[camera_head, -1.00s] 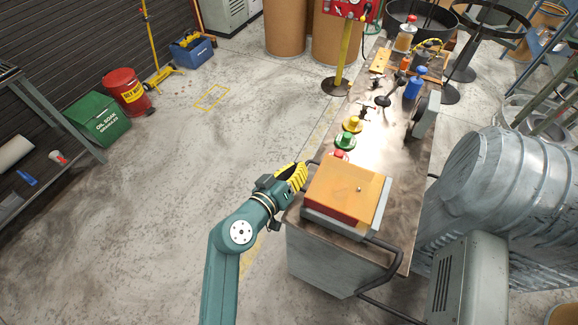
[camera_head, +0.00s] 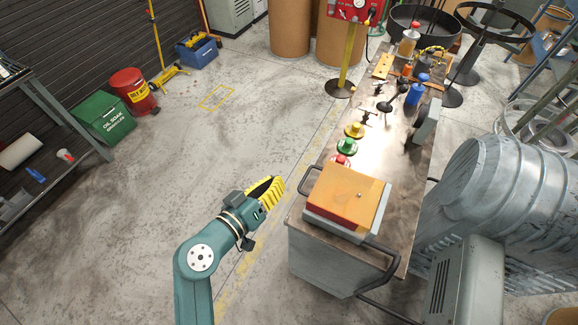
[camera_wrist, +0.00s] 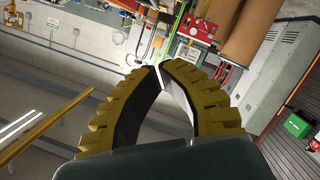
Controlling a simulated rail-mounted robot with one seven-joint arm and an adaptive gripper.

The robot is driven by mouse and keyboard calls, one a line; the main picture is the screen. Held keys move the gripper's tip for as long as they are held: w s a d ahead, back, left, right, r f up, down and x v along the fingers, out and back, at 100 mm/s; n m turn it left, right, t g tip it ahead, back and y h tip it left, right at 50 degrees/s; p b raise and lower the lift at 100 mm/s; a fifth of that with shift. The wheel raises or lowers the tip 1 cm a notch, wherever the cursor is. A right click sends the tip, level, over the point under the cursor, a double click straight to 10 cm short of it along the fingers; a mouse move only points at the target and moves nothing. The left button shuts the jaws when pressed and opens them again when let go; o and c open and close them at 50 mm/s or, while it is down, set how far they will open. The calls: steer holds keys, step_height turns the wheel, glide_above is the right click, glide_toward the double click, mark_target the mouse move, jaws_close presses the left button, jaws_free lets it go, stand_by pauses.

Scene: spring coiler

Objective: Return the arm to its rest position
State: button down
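My teal arm ends in my gripper (camera_head: 279,185), which has yellow ribbed fingers. In the head view it hangs over open floor, left of the workbench and apart from the orange-topped box (camera_head: 346,193) on it. In the wrist view the two fingers of my gripper (camera_wrist: 159,66) arch together and their tips meet, with nothing seen between them. The bench carries a red button (camera_head: 340,160), a green button (camera_head: 347,146) and a yellow button (camera_head: 354,130) in a row beyond the box.
The bench top (camera_head: 385,150) also holds a blue bottle (camera_head: 417,92). A bent dark rail (camera_head: 372,262) juts from the bench's near end. A large grey ribbed machine (camera_head: 490,200) stands at right. The floor (camera_head: 170,170) on the left is clear up to the green bin (camera_head: 104,118).

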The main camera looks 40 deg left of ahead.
steer(key=shift+v, duration=1)
